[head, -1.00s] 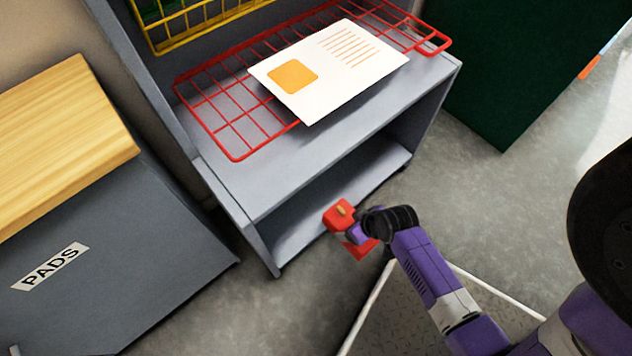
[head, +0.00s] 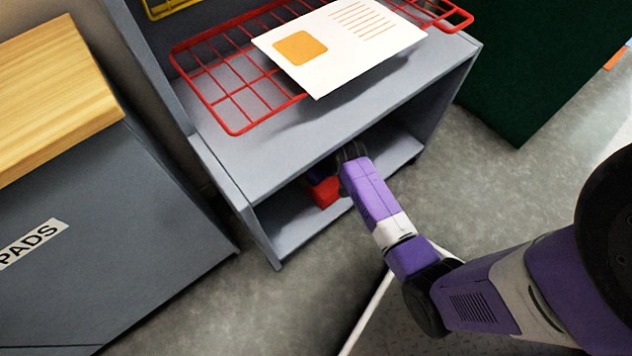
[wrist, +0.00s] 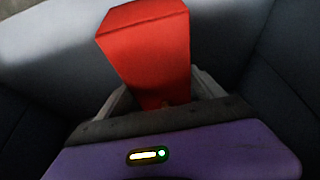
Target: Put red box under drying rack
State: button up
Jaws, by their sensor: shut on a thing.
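The red box (head: 324,191) is inside the lower opening of the grey shelf unit (head: 268,160), partly hidden by my arm and the shelf top. In the wrist view the red box (wrist: 148,52) stands out beyond my gripper (wrist: 165,100), between its two grey fingers. My gripper is shut on it. In the head view the gripper itself is mostly hidden in the opening. The drying rack (head: 238,88), a red wire grid, lies on the upper surface of the unit, above the box. A white sheet with an orange square (head: 345,50) lies on the rack.
A grey cabinet marked PADS (head: 120,240) with a wooden top (head: 55,95) stands on the left. A dark green block (head: 545,60) stands on the right. A yellow wire basket (head: 165,8) shows at the top. The lower shelf (head: 395,155) looks bare right of my arm.

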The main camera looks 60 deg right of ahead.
notch_tip(320, 180, down, 4)
jog(key=b, duration=0.2)
jog(key=shift+f+b, duration=0.25)
jog(key=shift+b, duration=0.15)
jog(key=shift+w+d+f+b, duration=0.1)
jog(key=shift+w+f+b, duration=0.15)
jog(key=shift+b, duration=0.05)
jog(key=shift+f, duration=0.1)
jog(key=o, duration=1.9)
